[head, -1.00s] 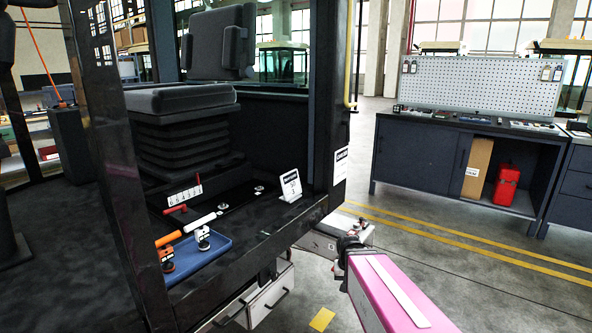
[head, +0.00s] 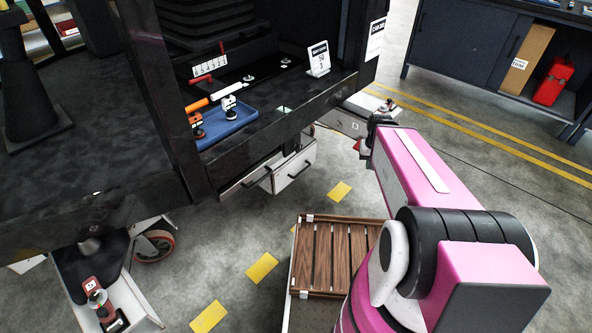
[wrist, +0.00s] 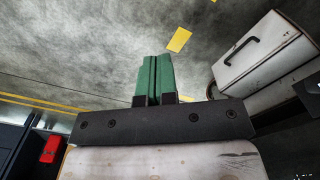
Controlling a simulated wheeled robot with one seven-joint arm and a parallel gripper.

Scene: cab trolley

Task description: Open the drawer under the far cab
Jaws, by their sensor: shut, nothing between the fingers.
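In the wrist view a white drawer box (wrist: 268,58) with a dark handle (wrist: 239,50) lies right of my gripper (wrist: 152,80). I cannot tell which of the fronts it is. My gripper's green fingers are together, empty and apart from the handle. In the head view my wrist is beside the cab's right corner, and the fingers are mostly hidden.
A blue tray (head: 227,124) with small fittings sits on the cab sill. An open drawer (head: 140,312) holding a red item lies low left. A slatted wooden top (head: 333,258) is beside my arm. A workbench cabinet (head: 465,45) stands at right. Marked grey floor lies between.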

